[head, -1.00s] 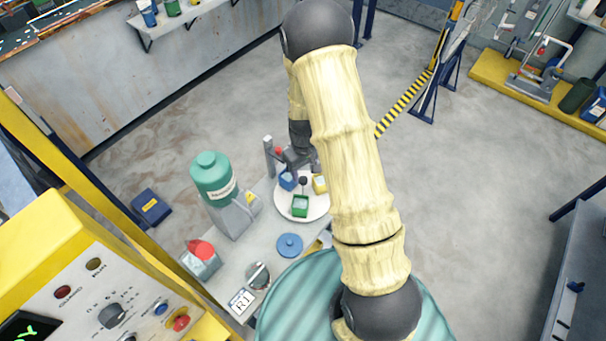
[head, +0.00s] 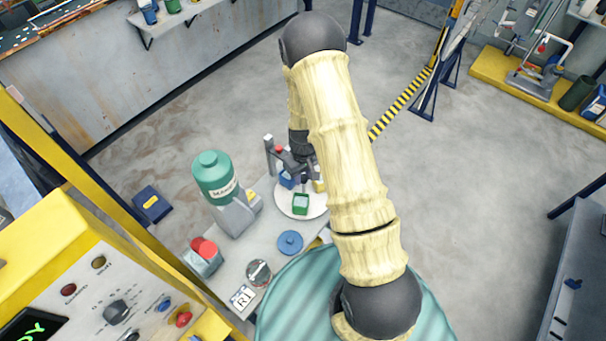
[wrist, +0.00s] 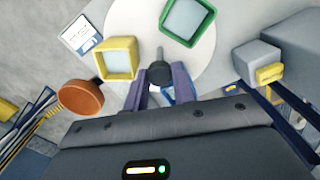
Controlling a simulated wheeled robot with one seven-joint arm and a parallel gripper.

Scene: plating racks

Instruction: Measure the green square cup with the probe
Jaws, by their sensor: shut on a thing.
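The green square cup (head: 300,202) sits on a round white plate (head: 318,206), at its front. It also shows at the top of the wrist view (wrist: 188,20). My gripper (wrist: 159,88) is shut on the dark probe (wrist: 158,72), which has a round knob and a thin stem. The probe is beside the green cup in the wrist view and does not visibly overlap it. I cannot tell whether its tip touches anything. A yellow square cup (wrist: 117,58) is left of the probe. A blue cup (head: 286,181) stands behind the green one, partly hidden by my fingers in the wrist view.
A green-topped bottle machine (head: 215,180) stands left of the plate. A blue round lid (head: 290,242), a dial (head: 258,272) and a red-topped box (head: 203,255) lie nearer on the grey bench. An orange round thing (wrist: 82,98) is left of my gripper.

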